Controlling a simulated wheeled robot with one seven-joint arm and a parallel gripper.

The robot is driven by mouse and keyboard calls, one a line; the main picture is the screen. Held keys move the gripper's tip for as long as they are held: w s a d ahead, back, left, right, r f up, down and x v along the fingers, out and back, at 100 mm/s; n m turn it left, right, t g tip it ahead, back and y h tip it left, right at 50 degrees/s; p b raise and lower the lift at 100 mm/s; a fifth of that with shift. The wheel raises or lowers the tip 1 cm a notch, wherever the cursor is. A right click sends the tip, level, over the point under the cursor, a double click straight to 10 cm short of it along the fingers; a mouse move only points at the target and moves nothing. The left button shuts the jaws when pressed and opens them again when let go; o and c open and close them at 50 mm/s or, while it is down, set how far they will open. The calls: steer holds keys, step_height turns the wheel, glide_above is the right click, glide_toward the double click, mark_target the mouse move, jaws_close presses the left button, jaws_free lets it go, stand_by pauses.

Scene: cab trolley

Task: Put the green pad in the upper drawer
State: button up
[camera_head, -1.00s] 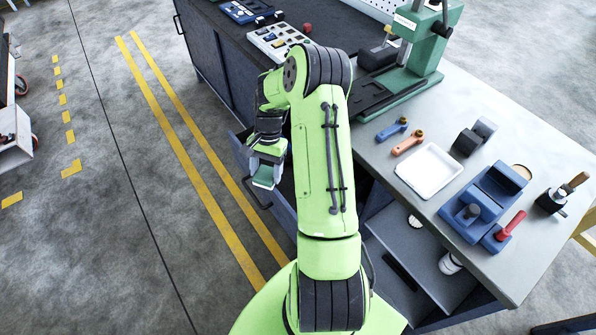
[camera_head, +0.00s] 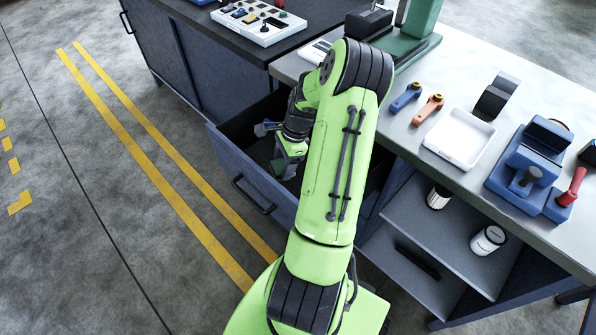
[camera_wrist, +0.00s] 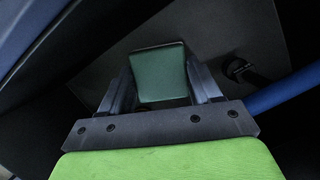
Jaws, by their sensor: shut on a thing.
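The green pad (camera_wrist: 160,74) is a dark green block between the fingers of my gripper (camera_wrist: 163,92) in the wrist view. My gripper (camera_head: 287,165) is shut on it. In the head view the gripper points down over the open upper drawer (camera_head: 240,178), whose front with a dark handle (camera_head: 254,195) stands out from the cabinet. The pad's lower end looks to be at or below the drawer's rim; I cannot tell whether it touches the drawer floor (camera_wrist: 218,50). My arm hides the right part of the drawer.
The worktop holds a white tray (camera_head: 460,139), a blue fixture (camera_head: 527,170) and two small levers. Open shelves (camera_head: 430,235) stand right of my arm.

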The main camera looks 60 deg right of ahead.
mark_target(285, 186)
step_height(285, 186, down, 8)
steer(key=shift+f+b, duration=0.15)
steer(key=shift+b, duration=1.05)
steer(key=o, duration=1.2)
